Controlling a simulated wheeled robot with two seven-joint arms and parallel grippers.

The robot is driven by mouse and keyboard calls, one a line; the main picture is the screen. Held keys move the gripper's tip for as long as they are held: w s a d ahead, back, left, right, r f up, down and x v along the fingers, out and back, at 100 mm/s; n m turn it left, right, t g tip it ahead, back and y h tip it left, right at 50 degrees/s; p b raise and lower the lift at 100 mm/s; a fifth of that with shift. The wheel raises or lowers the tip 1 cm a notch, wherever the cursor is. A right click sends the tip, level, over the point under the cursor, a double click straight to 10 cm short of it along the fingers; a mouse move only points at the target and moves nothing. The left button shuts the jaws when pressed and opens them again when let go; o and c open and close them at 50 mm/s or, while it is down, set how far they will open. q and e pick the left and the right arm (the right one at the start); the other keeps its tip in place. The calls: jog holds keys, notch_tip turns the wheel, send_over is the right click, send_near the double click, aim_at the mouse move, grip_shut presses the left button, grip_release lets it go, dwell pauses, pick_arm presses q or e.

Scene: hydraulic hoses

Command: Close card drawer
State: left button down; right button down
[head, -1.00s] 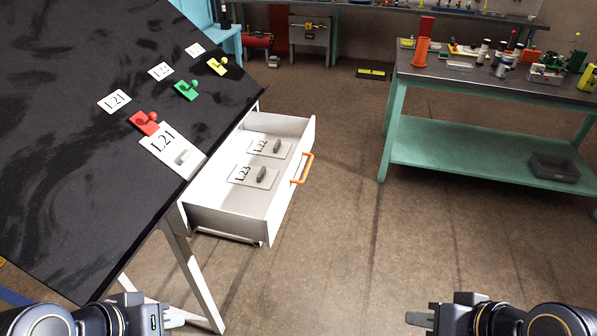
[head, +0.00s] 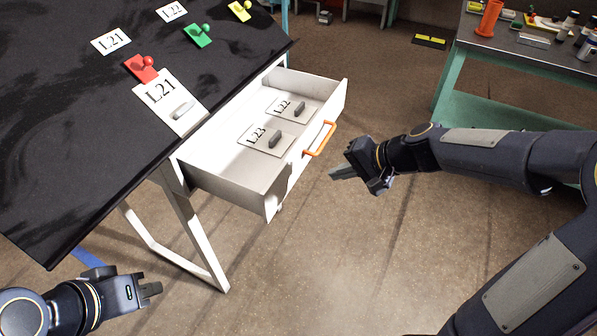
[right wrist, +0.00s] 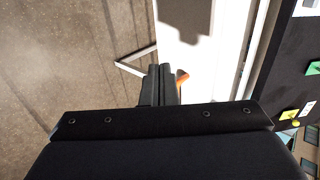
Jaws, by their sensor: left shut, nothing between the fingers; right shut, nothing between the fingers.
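The white card drawer (head: 228,181) stands pulled out from under the black-topped table, with an orange handle (head: 320,139) on its front. Cards L22 (head: 293,106) and L23 (head: 265,138) lie inside it, each with a grey grip. My right gripper (head: 333,174) is shut and empty, in front of the drawer and just off the handle in the head view. In the right wrist view the shut fingers (right wrist: 160,72) partly cover the orange handle (right wrist: 182,76). My left gripper (head: 158,288) is shut and empty at the lower left, away from the drawer.
The black tabletop (head: 60,150) holds a white L21 card (head: 172,102), a red clip (head: 141,69), a green clip (head: 198,35) and a yellow clip (head: 239,11). A teal workbench (head: 455,85) stands at the upper right. The floor before the drawer is clear.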

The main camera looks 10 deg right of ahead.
aim_at(291, 177)
pick_arm(q)
jog(key=shift+w+r+p, duration=0.1)
jog(key=shift+r+p, duration=0.25)
pick_arm(e)
jog(key=shift+w+a+r+x, duration=0.2)
jog(key=shift+a+r+x, duration=0.1)
jog(key=shift+x, duration=1.45)
jog(key=shift+w+a+r+x, duration=0.15)
jog(key=shift+r+x, duration=0.15)
jog(key=shift+x, duration=1.5)
jog(key=shift+w+a+r+x, duration=0.25)
jog(key=shift+r+x, duration=0.1)
jog(key=shift+x, duration=1.4)
jog(key=shift+a, duration=0.1)
